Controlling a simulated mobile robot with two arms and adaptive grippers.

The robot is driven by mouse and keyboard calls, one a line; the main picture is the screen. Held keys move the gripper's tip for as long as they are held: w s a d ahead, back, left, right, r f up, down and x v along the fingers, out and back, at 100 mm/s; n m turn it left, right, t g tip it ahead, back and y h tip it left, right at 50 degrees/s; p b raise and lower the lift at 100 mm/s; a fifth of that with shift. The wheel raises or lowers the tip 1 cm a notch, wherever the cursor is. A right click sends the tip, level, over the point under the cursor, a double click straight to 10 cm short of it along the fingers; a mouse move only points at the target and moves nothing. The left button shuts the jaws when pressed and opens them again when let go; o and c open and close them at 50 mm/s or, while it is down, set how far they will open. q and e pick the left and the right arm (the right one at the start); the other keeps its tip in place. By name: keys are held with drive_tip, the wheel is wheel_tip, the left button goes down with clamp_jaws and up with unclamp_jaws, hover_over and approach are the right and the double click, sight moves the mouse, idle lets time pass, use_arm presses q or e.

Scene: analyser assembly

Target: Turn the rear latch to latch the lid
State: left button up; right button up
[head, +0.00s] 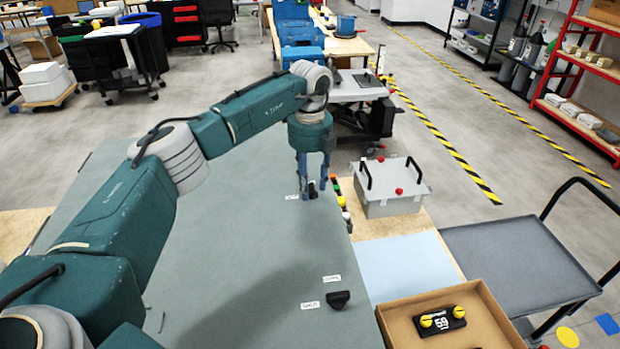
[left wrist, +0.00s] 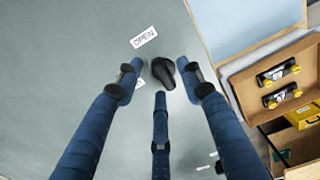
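The lid is a broad grey-green panel (head: 240,245). The rear latch (head: 312,190), a small black knob, is at its far right part, beside a white label. My left gripper (head: 312,183) points down over it. In the left wrist view the dark latch (left wrist: 164,72) lies between the spread fingertips of my gripper (left wrist: 163,82), which is open. The right finger is close to the latch; I cannot tell whether it touches. An OPEN label (left wrist: 144,37) is beside the latch, and another label is partly hidden by the left finger. My right gripper is not in view.
A second black latch (head: 338,299) with two labels is nearer on the lid. Right of the lid are coloured buttons (head: 341,200), a grey handled box (head: 392,206), a cardboard box (head: 394,318) with a black, yellow-knobbed part, and a grey cart (head: 515,262).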

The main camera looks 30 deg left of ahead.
use_arm(q)
drive_tip(key=shift+s+f, duration=0.15)
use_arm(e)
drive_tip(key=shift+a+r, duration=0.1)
use_arm(q)
drive_tip(key=shift+c, duration=0.3)
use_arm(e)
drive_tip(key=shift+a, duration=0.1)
use_arm(q)
clamp_jaws()
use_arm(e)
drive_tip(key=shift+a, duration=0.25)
